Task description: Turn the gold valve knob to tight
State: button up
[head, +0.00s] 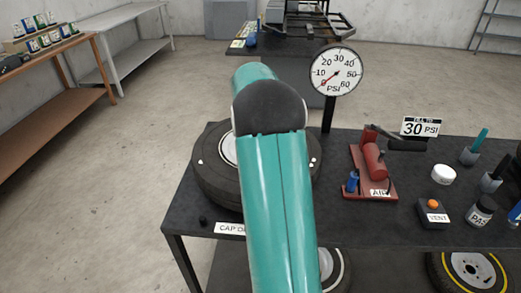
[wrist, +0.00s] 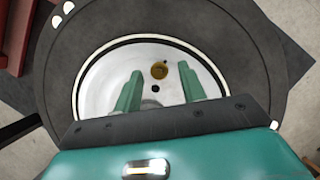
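The gold valve knob (wrist: 159,72) is small and round. It sits on the pale hub disc (wrist: 100,85) of a dark tire (wrist: 60,85), with a small dark hole just below it in the wrist view. My gripper (wrist: 160,69) is open, its two green fingers apart on either side of the knob in that view. Nothing shows between the fingers except the hub and knob. I cannot tell how high the fingertips are above the hub. In the head view the tire (head: 205,185) lies flat on the table, and my arm hides the knob and gripper.
The dark table (head: 350,225) also holds a pressure gauge (head: 335,71), a red air pump (head: 373,165), a vent box with an orange button (head: 433,212), a white round container (head: 443,174) and a small black cap (head: 203,221). The gauge needle points low, near 0.

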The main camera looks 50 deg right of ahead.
jog(key=v, duration=1.3)
jog(key=shift+w+r, duration=0.15)
jog(key=shift+r, duration=0.25)
